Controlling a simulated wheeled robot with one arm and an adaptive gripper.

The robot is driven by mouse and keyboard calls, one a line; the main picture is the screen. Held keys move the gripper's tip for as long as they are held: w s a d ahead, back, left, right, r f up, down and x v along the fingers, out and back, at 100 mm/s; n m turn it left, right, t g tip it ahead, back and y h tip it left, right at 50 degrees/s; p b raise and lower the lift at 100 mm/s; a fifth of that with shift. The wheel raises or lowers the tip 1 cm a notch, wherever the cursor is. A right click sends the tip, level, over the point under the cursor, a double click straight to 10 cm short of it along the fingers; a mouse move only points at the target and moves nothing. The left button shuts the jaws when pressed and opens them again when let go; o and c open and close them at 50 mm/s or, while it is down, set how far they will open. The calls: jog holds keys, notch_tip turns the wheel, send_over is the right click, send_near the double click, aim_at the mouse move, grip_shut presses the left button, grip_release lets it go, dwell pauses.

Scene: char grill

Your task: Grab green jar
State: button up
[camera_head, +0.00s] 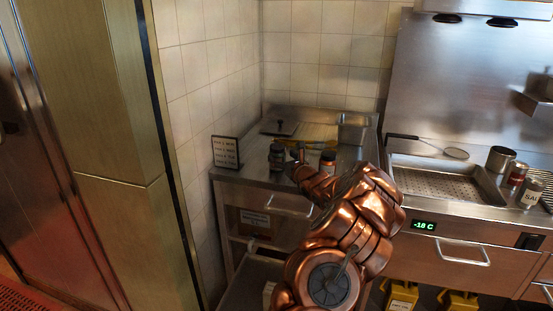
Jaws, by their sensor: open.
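A small dark, greenish jar (276,158) stands upright near the front edge of the steel counter at the left. My gripper (293,157) is at the end of my copper-coloured arm, just right of this jar. Its fingers are small and partly hidden by the arm, and they are open. I cannot tell whether they touch the jar. A second jar (327,163), with an orange-brown look, stands to the right of my gripper, partly hidden by my arm.
A small menu sign (225,151) stands at the counter's left corner by the tiled wall. A steel container (352,130) and a dark flat item (281,128) are behind. A perforated tray (435,180), strainer (456,153) and several containers are at the right.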

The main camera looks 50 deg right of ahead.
jog(key=shift+a+p+x, duration=0.2)
jog(key=shift+p+x, duration=0.75)
jog(key=shift+x, duration=1.8)
jog(key=shift+w, duration=0.1)
jog(key=shift+c, duration=0.2)
jog(key=c, duration=1.3)
jog(key=shift+c, duration=0.3)
